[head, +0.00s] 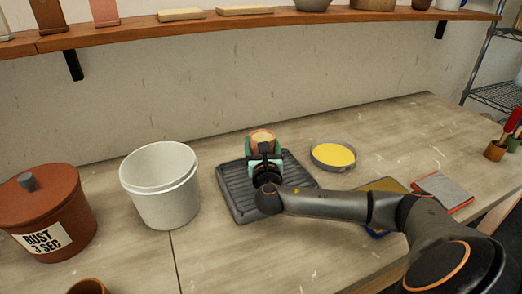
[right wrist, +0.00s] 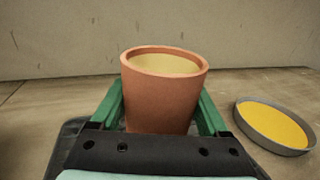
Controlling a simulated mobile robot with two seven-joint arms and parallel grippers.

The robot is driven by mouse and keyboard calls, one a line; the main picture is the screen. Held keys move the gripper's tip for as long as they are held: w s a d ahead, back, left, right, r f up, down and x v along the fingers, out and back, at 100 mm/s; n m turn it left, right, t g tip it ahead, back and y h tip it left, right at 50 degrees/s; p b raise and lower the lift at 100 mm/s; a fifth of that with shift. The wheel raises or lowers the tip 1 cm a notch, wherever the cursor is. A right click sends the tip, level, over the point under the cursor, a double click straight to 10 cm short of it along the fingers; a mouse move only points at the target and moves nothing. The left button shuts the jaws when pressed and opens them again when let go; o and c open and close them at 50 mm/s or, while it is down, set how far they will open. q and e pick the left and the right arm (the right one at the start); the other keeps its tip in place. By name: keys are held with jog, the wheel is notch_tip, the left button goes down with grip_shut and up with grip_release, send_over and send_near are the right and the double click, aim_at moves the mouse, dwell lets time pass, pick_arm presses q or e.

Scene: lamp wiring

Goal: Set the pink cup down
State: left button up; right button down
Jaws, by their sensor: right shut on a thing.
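The pink cup (head: 263,137) is terracotta-pink with a pale yellow inside, and it stands upright near the middle of the head view. It fills the middle of the right wrist view (right wrist: 162,95). My right gripper (head: 263,149) is shut on the cup, with its green fingers on either side of the cup's wall. The cup is at the back part of the dark ribbed mat (head: 235,192). The gripper hides its base, so I cannot tell whether it touches the mat. My left gripper is not in view.
A grey dish with yellow contents (head: 333,155) lies right of the mat. A white bucket (head: 165,205) and a lidded rust-red pot (head: 45,205) stand to the left. A grey pad with red edges (head: 443,191) lies at right. A wooden shelf (head: 240,20) runs along the wall.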

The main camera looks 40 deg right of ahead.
jog(key=shift+f, duration=0.95)
jog(key=shift+a+f, duration=0.1)
jog(key=shift+f, duration=0.05)
grip_release()
jog(key=v, duration=1.2)
jog(key=shift+s, duration=0.1)
